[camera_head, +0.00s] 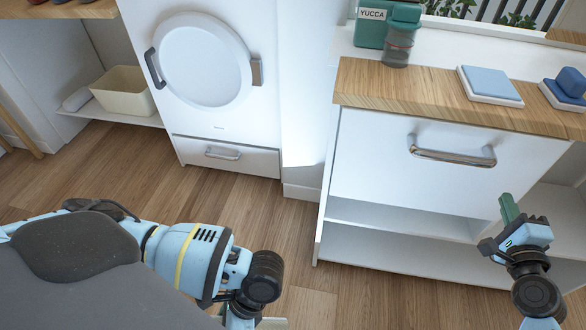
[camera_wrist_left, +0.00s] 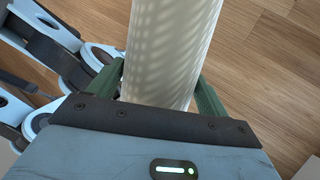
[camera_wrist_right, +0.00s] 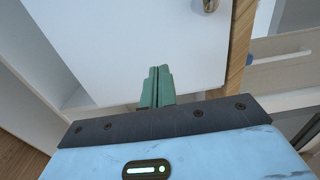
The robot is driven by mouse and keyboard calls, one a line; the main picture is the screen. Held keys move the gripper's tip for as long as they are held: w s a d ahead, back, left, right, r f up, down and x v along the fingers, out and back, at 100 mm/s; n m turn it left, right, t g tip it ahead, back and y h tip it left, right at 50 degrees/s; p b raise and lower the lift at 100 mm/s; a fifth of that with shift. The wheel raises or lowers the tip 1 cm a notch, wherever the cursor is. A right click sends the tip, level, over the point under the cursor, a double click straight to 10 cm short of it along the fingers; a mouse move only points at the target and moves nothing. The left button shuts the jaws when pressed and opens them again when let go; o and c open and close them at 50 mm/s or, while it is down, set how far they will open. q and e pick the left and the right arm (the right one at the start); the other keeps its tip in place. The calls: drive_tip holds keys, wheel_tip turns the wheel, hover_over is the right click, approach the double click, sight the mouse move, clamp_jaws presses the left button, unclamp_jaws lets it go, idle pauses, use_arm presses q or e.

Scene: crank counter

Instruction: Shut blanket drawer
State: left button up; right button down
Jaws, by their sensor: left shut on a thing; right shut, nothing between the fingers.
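The drawer, a wide white front (camera_head: 430,180) with a metal bar handle (camera_head: 452,157), is under the wooden countertop at the right. I cannot tell whether it stands out or sits flush. My right gripper (camera_head: 506,205) is at its lower right corner. In the right wrist view its green fingers (camera_wrist_right: 157,72) are shut and empty, pointing at the white panel (camera_wrist_right: 130,40); whether they touch it is unclear. In the left wrist view my left gripper (camera_wrist_left: 160,92) is shut on a pale ribbed cylinder (camera_wrist_left: 172,45). The head view hides most of that gripper.
A white front-loading machine (camera_head: 205,65) has a small drawer (camera_head: 225,155) below its round door. A beige bin (camera_head: 122,92) is on a low shelf. A green YUCCA box (camera_head: 372,30), a jar (camera_head: 398,45) and blue pads (camera_head: 489,82) stand on the counter. Wooden floor lies clear between.

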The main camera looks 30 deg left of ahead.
use_arm(q)
drive_tip(key=shift+w+r+p, duration=0.25)
drive_tip(key=shift+r+p, duration=0.5)
drive_tip(key=shift+r, duration=0.2)
use_arm(e)
drive_tip(key=v, duration=0.8)
use_arm(q)
drive_tip(key=shift+s, duration=0.1)
